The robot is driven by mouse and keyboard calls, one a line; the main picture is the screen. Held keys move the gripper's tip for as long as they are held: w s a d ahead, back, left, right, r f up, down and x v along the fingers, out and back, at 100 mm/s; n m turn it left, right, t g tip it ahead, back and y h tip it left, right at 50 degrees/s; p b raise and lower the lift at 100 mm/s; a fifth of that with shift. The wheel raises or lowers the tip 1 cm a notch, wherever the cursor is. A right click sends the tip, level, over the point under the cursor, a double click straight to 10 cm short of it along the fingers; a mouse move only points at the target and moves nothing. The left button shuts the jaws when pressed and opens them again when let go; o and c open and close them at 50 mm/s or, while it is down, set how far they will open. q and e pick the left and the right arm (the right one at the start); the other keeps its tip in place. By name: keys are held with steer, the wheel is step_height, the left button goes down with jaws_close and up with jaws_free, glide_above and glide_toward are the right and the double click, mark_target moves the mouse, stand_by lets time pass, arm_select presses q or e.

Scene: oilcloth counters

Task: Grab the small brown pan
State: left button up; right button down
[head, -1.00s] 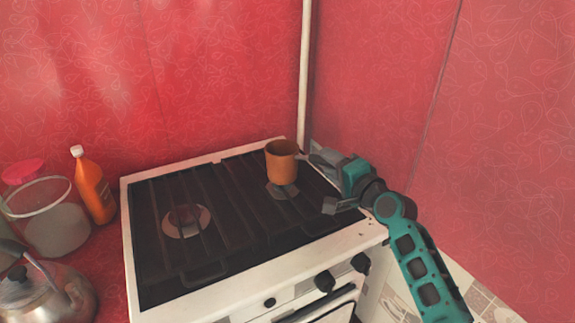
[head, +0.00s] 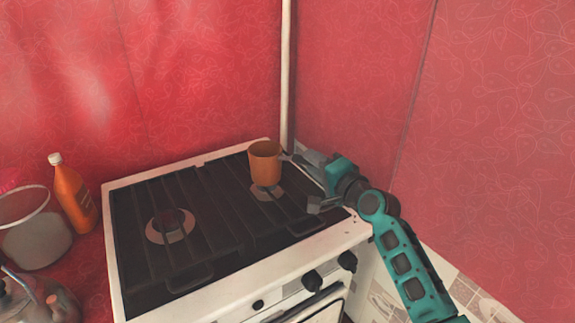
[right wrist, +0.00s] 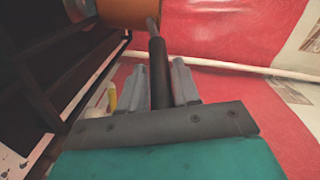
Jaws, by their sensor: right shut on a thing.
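The small brown pan (head: 265,165) is orange-brown and deep, like a cup. It is upright over the back right burner of the stove; I cannot tell whether it touches the grate. In the right wrist view its side (right wrist: 115,12) shows at the top, with its dark handle (right wrist: 160,75) running down toward me. My right gripper (head: 309,184) is to the right of the pan, and its grey fingers (right wrist: 160,88) are shut on the handle, one on each side. My left gripper is not in view.
The white stove (head: 225,291) has black grates and front knobs. At left are an orange bottle (head: 74,197), a glass jar (head: 36,238) and part of a kettle (head: 20,302). Red walls and a white vertical pipe (head: 287,75) stand close behind and to the right.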

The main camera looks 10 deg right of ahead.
steer(key=shift+r, duration=0.25)
